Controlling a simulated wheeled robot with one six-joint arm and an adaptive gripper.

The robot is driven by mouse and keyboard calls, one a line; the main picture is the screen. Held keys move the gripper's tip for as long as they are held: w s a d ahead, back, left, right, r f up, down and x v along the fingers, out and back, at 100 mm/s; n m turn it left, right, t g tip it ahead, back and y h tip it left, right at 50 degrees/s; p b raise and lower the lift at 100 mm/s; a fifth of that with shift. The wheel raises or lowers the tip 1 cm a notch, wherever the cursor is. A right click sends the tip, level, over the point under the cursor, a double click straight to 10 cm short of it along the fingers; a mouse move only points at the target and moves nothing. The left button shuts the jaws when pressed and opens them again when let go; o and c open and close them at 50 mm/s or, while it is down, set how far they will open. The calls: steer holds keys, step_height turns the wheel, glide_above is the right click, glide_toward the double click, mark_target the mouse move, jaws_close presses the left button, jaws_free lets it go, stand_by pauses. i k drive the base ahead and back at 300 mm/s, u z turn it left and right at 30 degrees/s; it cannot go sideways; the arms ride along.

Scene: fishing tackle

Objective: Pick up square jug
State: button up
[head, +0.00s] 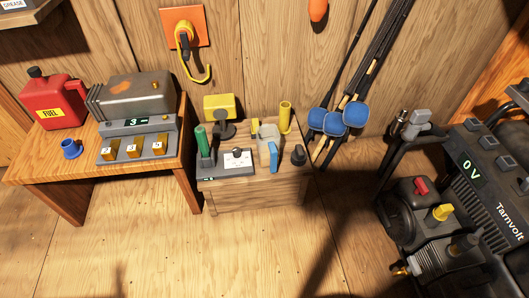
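A small pale, boxy container (267,148) that looks like the square jug stands on the low wooden crate-like table (255,192) in the middle of the head view. A blue upright piece (273,157) covers part of its front; I cannot tell if it belongs to the container. A dark rounded object (298,155) stands close on its right. A small grey and yellow item is close on its left. My gripper is not in view.
A wooden table (30,172) with a red fuel can (52,100) stands left. Dark machinery (440,225) fills the right. The front floor is clear.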

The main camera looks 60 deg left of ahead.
mark_target(269, 137)
steer(key=u, duration=2)
steer(key=k, duration=0.3)
steer(key=u, duration=1.25)
steer(key=i, duration=1.2)
steer(key=z, duration=0.5)
